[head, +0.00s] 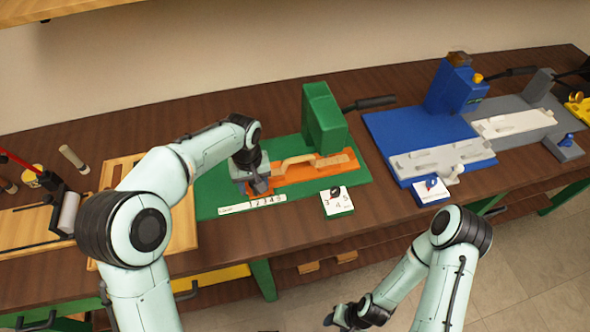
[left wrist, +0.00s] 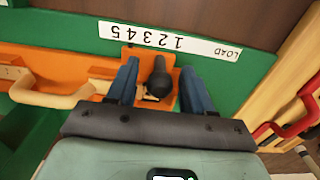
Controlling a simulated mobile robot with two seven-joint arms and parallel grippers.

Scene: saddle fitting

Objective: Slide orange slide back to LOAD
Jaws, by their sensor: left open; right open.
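The orange slide (head: 292,172) lies on the green base (head: 212,190) and carries a tan arched wooden piece. In the left wrist view the slide (left wrist: 118,62) ends near a black knob (left wrist: 160,78). My left gripper (head: 258,187) is over the slide's left end; its blue fingers (left wrist: 162,88) are open, one on each side of the knob. I cannot tell whether they touch it. A white strip (left wrist: 170,40) beside the slide reads 1 to 5 and LOAD; LOAD is at the strip's right end in this view. My right gripper (head: 345,318) is open, low and away from the table.
A green block (head: 323,118) with a black lever stands behind the slide. A small number dial (head: 337,200) sits at the front. A blue station (head: 420,140) and a grey one (head: 515,125) stand to the right. A wooden tray (head: 183,235) is to the left.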

